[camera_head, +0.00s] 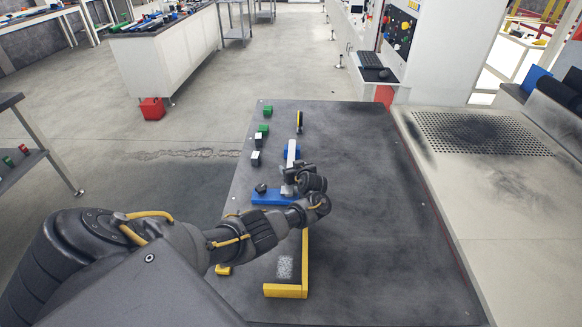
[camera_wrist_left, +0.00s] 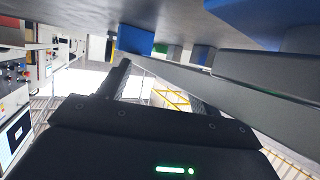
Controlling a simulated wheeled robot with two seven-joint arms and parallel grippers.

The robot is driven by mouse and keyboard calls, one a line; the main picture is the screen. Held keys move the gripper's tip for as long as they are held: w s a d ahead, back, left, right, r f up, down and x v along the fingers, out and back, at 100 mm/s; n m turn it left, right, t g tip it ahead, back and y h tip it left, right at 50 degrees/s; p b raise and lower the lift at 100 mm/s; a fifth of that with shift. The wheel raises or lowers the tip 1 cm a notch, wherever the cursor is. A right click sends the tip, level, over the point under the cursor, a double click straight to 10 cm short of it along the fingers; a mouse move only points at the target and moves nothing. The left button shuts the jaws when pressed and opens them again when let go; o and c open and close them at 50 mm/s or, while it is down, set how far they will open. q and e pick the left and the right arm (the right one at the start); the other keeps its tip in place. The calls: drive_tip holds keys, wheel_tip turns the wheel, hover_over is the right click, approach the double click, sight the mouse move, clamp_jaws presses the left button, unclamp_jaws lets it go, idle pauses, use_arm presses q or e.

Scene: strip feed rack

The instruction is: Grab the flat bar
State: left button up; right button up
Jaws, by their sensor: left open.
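The flat bar (camera_head: 291,153) is a light grey strip lying lengthwise on the dark table, beside blue supports (camera_head: 270,198). My left gripper (camera_head: 289,186) is at the near end of the bar, and the wrist hides part of that end. In the left wrist view the bar (camera_wrist_left: 240,94) runs as a long grey strip just beyond the open fingers of my gripper (camera_wrist_left: 158,84). The fingers are apart, and I cannot tell whether they touch the bar. My right gripper is not in view.
A yellow L-shaped piece (camera_head: 304,265) lies at the front of the table (camera_head: 370,220). Green blocks (camera_head: 267,111) and white-and-black blocks (camera_head: 256,149) stand along the left side. A yellow-and-black item (camera_head: 299,122) is at the back. The table's right side is clear.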

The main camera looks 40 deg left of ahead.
use_arm(q)
drive_tip(key=shift+w+a+f, duration=0.1)
drive_tip(key=shift+w+a, duration=0.05)
drive_tip(key=shift+a, duration=0.1)
drive_tip(key=shift+c, duration=0.3)
clamp_jaws()
